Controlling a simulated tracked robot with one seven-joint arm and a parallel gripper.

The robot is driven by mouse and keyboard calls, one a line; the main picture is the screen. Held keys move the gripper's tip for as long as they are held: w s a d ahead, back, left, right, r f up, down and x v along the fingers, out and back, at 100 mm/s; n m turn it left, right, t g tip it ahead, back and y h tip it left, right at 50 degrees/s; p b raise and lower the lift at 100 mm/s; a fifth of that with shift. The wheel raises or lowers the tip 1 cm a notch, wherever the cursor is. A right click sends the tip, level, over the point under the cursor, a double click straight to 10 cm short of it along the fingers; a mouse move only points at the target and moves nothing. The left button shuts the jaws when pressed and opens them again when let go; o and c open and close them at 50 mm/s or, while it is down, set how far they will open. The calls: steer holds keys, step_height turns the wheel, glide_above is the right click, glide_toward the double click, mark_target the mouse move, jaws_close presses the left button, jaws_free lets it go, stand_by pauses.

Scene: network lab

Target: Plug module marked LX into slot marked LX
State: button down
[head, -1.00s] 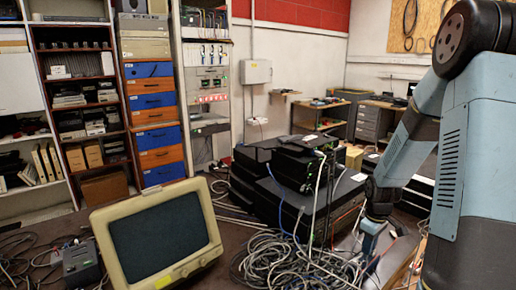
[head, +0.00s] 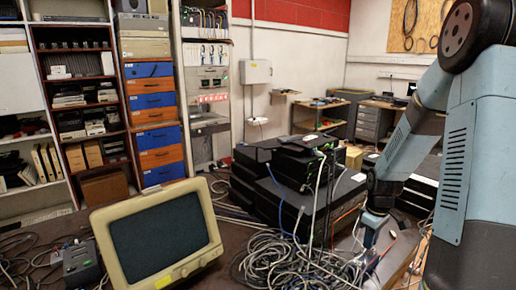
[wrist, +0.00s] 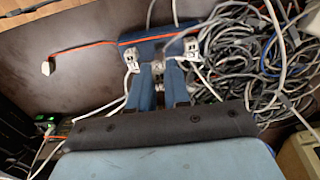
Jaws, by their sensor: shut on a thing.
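In the wrist view my gripper (wrist: 161,82) points up the picture, its two blue fingers close together. It is shut on a small pale module (wrist: 158,70), mostly hidden between the fingers. Just beyond the fingertips lies a blue bar-shaped housing (wrist: 156,40) with pale plugs (wrist: 131,56) (wrist: 192,48) and cables at it. I cannot tell whether the held module touches the housing. No LX marking is readable. In the head view my gripper (head: 372,238) is small, at the lower right beside the cables; the module cannot be made out there.
A large tangle of grey cables (head: 285,255) lies left of the gripper in the head view. Black stacked equipment (head: 330,190) stands behind it. A beige monitor (head: 158,240) stands at the front left. In the wrist view, the brown table (wrist: 85,75) is mostly clear at left.

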steer(key=c, duration=1.7)
jaws_free()
jaws_close()
